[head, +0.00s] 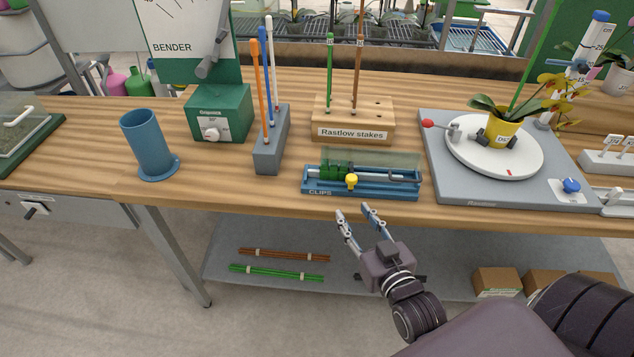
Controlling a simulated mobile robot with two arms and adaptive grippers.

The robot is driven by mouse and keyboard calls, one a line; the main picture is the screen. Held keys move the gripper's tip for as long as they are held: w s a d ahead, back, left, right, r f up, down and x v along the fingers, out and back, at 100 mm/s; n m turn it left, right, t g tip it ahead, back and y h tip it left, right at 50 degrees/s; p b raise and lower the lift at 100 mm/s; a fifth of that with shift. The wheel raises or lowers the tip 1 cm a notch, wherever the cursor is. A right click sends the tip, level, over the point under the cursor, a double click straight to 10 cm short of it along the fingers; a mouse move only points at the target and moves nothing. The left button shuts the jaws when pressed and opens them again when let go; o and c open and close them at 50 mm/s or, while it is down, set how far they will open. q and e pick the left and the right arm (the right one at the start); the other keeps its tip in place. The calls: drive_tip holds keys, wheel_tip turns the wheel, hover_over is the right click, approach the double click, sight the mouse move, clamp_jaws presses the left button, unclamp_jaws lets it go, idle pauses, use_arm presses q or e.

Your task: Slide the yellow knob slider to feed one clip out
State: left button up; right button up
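The blue clip dispenser (395,192), lettered CLIPS, sits near the front edge of the wooden bench. Dark green clips (336,170) stand in its left part under a clear cover. The yellow knob slider (351,181) is on its front side, left of the middle. My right gripper (356,209) is in front of the bench edge, just below the dispenser in the picture. Its two fingers are spread apart with nothing between them, and they point toward the dispenser without visibly touching it. My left gripper is not in view.
A grey block (270,158) with upright sticks and a wooden stake rack (352,118) stand behind and left. A grey turntable base (455,190) with a potted yellow orchid (500,133) is at right. A blue cylinder (148,145) stands left. Bare bench lies between.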

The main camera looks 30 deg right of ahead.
sight(351, 180)
drive_tip(key=shift+m+t+h, duration=0.3)
drive_tip(key=shift+t+h, duration=0.1)
drive_tip(key=shift+t, duration=0.5)
drive_tip(key=d+r, duration=0.1)
drive_tip(key=r, duration=0.1)
drive_tip(key=d+r, duration=0.1)
drive_tip(key=shift+w+d+r, duration=0.1)
drive_tip(key=shift+w+r, duration=0.1)
drive_tip(key=shift+r, duration=0.15)
drive_tip(key=w, duration=0.2)
drive_tip(key=w+b, duration=0.1)
drive_tip(key=w, duration=0.1)
drive_tip(key=w+b, duration=0.1)
drive_tip(key=shift+w+d+f, duration=0.15)
drive_tip(key=shift+w+d, duration=0.15)
drive_tip(key=shift+w, duration=0.1)
drive_tip(key=shift+w+d, duration=0.1)
drive_tip(key=shift+w, duration=0.6)
clamp_jaws()
